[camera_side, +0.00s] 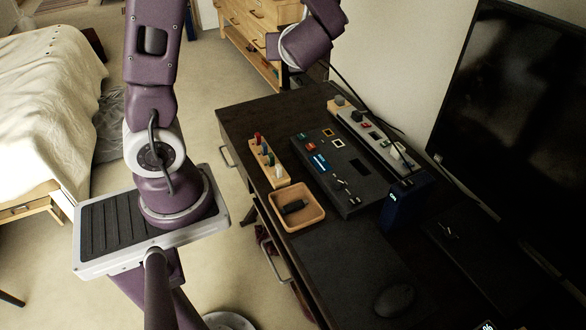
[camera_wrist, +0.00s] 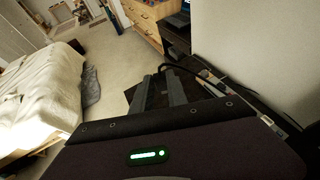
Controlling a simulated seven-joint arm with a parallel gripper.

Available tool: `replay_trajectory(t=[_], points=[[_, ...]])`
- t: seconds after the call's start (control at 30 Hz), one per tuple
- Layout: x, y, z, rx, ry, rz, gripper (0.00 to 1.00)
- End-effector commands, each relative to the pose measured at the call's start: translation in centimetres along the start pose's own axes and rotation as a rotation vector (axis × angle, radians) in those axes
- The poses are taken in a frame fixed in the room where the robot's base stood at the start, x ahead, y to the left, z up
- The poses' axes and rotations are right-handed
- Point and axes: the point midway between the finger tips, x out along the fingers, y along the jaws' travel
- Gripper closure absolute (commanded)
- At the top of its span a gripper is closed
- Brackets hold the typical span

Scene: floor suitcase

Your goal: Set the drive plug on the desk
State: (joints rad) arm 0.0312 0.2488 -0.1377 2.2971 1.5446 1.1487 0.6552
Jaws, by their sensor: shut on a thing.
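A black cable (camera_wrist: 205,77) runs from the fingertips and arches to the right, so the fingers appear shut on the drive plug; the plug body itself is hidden. In the side view my wrist is at the top and the fingers are hidden or out of frame. The cable (camera_side: 352,88) drops there from beside my wrist toward the power strip (camera_side: 385,147). The dark desk (camera_side: 240,122) lies below. A dark blue box with a lit display (camera_side: 404,202) stands on it.
A black panel with switches (camera_side: 325,170), a wooden block with coloured pegs (camera_side: 266,164) and a wooden tray (camera_side: 298,218) holding a dark item crowd the middle. A mouse (camera_side: 395,299) and a large screen (camera_side: 515,150) are at right. The desk's far left corner is bare.

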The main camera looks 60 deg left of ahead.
Motion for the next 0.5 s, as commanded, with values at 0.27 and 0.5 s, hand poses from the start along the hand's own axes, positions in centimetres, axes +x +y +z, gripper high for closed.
replay_trajectory(t=[0.27,0.5], points=[[2.3,0.1,-5.8,0.010,0.004,0.004,1.00],[5.3,0.1,-13.0,0.015,0.006,0.005,1.00]])
